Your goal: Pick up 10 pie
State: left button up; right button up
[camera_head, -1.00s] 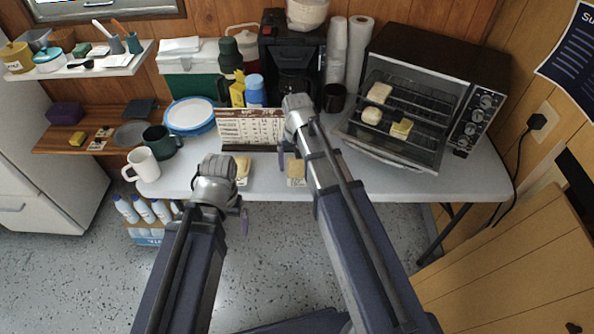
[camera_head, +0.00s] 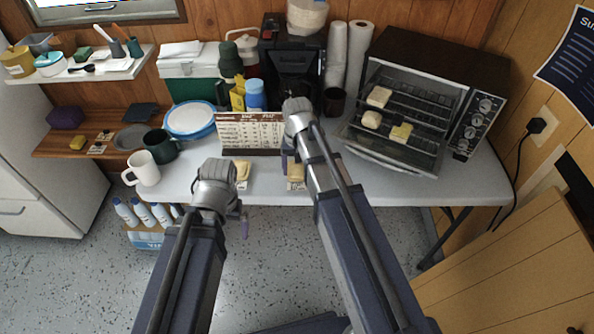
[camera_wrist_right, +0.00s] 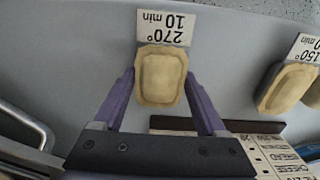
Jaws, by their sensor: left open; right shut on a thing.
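A pale yellow pie (camera_head: 296,172) stands near the table's front edge by a white card. In the right wrist view this pie (camera_wrist_right: 161,76) is between the purple fingers of my right gripper (camera_wrist_right: 160,84), which is shut on it; the card (camera_wrist_right: 165,27) reads 270°, 10 min. A second pie (camera_head: 243,168) is to its left, with a card partly reading 150° in the right wrist view (camera_wrist_right: 303,47). My left gripper (camera_head: 243,217) is open and empty, in front of the table edge near the second pie. Three pale pies, one of them here (camera_head: 378,97), sit on the racks of the open toaster oven (camera_head: 418,170).
A printed chart (camera_head: 250,135) stands behind the two front pies. A white mug (camera_head: 146,168) and dark green mug (camera_head: 160,145) are at the left. A coffee maker (camera_head: 290,60) and dark cup (camera_head: 334,100) stand behind.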

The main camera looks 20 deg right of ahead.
aim_at(297, 169)
jog(key=shift+r, duration=0.1)
notch_tip(297, 169, up, 10)
jog(key=p, duration=1)
